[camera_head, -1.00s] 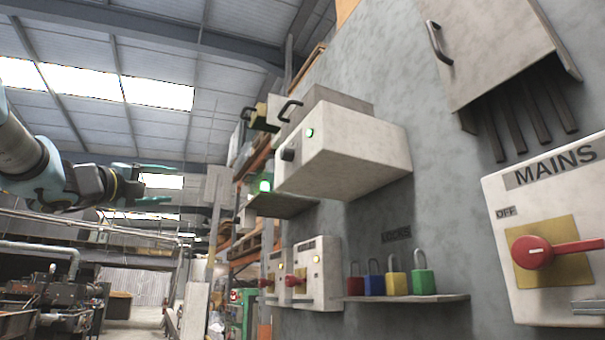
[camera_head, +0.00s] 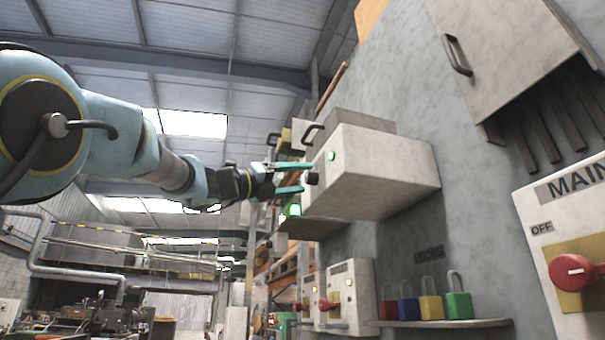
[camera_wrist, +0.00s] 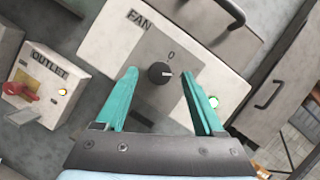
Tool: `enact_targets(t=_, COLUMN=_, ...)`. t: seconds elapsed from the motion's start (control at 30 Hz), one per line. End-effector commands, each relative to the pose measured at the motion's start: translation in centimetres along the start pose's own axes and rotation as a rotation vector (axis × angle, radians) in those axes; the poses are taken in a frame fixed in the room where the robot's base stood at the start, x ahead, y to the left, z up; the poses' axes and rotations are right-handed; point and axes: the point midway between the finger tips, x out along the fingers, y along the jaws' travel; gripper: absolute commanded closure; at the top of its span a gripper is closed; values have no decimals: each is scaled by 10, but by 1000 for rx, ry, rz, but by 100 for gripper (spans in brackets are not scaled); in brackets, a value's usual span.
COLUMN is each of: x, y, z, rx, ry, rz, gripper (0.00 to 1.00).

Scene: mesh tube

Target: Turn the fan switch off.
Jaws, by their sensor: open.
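The fan box (camera_head: 375,170) is a pale box on the grey wall; the word FAN shows on its front (camera_wrist: 108,38) in the wrist view. Its black round knob (camera_wrist: 159,73) sits on a grey plate, with a light mark toward the picture's right and a "0" printed above. A green lamp (camera_wrist: 213,101) on the box is lit. My gripper (camera_wrist: 158,88) is open, its two teal fingers on either side of the knob with gaps showing. In the head view my gripper (camera_head: 300,178) is at the knob's front; contact cannot be told.
An outlet box (camera_wrist: 45,85) with a red handle is beside the fan box. Below, a shelf (camera_head: 440,324) holds several coloured padlocks (camera_head: 431,307). The mains box (camera_head: 570,230) with a red handle is at right. A handled cabinet (camera_head: 490,50) hangs above.

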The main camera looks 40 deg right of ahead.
Motion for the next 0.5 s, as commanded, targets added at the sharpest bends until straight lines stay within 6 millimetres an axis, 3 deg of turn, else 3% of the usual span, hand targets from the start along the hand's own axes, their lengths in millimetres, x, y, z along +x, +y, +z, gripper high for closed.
enact_targets(t=0.13, x=11, y=0, z=0, rx=0, ry=0, rz=0, gripper=30)
enact_targets(t=0.43, x=13, y=0, z=0, rx=0, ry=0, rz=0, gripper=30)
enact_targets(t=0.5, x=13, y=0, z=0, rx=0, ry=0, rz=0, gripper=36)
